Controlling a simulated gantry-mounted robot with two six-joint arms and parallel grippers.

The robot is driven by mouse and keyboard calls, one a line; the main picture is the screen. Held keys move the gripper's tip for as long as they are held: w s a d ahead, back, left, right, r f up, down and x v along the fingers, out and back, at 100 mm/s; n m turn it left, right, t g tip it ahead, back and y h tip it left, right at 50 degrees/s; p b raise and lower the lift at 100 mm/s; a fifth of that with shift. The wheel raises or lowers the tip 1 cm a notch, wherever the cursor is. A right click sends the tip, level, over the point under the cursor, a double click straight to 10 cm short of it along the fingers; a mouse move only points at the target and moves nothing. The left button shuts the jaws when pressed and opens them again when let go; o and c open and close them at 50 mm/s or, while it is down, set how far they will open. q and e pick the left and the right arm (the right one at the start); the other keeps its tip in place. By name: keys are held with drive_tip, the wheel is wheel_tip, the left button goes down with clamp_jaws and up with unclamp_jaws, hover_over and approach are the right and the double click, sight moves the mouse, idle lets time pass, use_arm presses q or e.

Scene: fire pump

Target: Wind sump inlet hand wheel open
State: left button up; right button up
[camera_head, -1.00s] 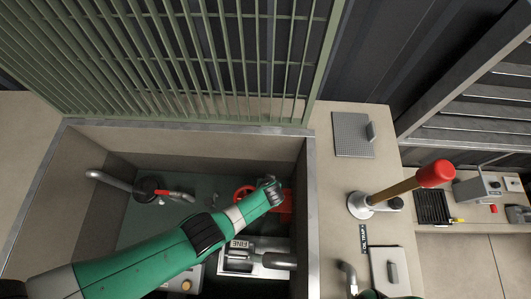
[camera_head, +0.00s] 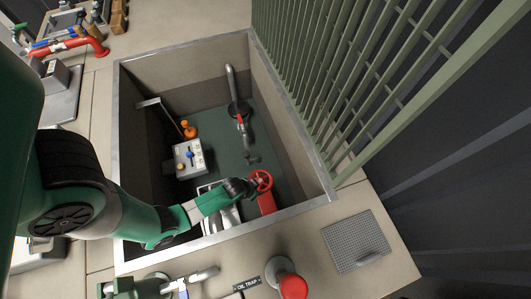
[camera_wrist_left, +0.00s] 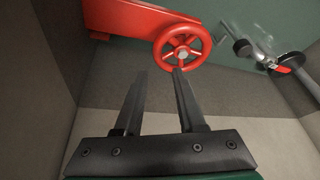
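A red hand wheel (camera_head: 262,181) sits on a red box-shaped housing (camera_head: 267,203) inside the sunken pit. In the left wrist view the wheel (camera_wrist_left: 183,48) faces me with its spokes and grey hub visible, and the housing (camera_wrist_left: 140,18) extends up and left. My left gripper (camera_head: 252,187) reaches into the pit beside the wheel. In the left wrist view its two dark fingers (camera_wrist_left: 158,80) are apart with nothing between them. The fingertips end just short of the wheel's lower rim; whether they touch it I cannot tell. My right gripper is not visible.
The pit has a metal rim (camera_head: 226,209) and steep walls. Inside stand a grey control box (camera_head: 190,158), an orange knob (camera_head: 189,130) and a pipe with a red-handled valve (camera_head: 240,122). A green slatted grate (camera_head: 345,85) rises along the right edge.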

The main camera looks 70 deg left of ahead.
sight(265, 189)
use_arm(q)
drive_tip(key=b+x, duration=0.7)
drive_tip(key=x, duration=0.4)
drive_tip(key=shift+d+f, duration=0.15)
drive_tip(key=shift+w, duration=0.1)
drive_tip(key=shift+c, duration=0.3)
clamp_jaws()
